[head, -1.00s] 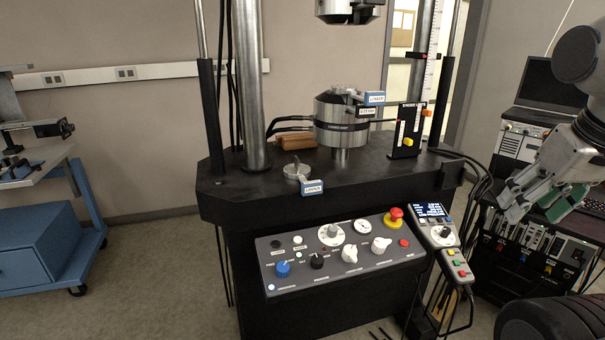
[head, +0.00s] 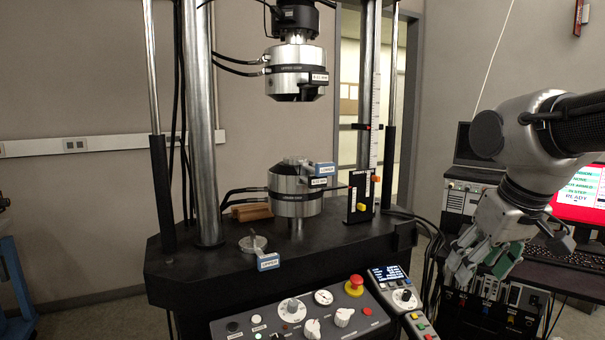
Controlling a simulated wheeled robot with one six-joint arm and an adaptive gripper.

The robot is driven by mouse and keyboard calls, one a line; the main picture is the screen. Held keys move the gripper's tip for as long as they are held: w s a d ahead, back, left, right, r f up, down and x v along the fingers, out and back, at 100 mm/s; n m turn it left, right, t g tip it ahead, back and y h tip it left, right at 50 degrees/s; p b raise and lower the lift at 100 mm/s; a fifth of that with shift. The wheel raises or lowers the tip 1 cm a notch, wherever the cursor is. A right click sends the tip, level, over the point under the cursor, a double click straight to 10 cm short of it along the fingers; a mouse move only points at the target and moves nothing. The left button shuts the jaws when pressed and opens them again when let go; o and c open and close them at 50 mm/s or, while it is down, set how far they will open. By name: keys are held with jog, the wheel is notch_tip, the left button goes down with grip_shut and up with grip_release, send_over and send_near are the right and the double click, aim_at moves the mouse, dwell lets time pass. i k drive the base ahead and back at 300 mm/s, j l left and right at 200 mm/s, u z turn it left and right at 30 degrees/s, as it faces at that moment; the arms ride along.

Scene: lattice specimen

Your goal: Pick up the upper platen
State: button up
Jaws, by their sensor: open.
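The upper platen (head: 253,243) is a small grey metal disc with a short stem. It lies on the black machine table, in front of the lower grip. A blue-and-white tag (head: 268,262) on it appears to read UPPER. My gripper (head: 486,262) is at the right, well apart from the platen, with its fingers pointing down. It is open and holds nothing that I can see. The upper grip (head: 296,72) hangs from the crosshead above. The lower grip (head: 294,194) stands on the table, with a second piece tagged LOWER (head: 318,169) on its top.
The black table (head: 190,268) has free room left of the platen. A thick steel column (head: 201,130) rises behind-left of it. A control panel (head: 268,322) with a red stop button (head: 354,286) is in front. A wooden block (head: 250,212) lies behind. A monitor (head: 578,190) and laptop stand right.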

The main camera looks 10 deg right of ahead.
aim_at(252, 244)
jog(key=j+u, duration=0.3)
jog(key=i+j+u, duration=0.2)
jog(key=j+u, duration=0.15)
jog(key=i+j+u, duration=0.15)
jog(key=j+u, duration=0.15)
jog(key=j, duration=0.15)
jog(key=i+j+z, duration=0.5)
jog(key=j, duration=0.45)
jog(key=i, duration=0.1)
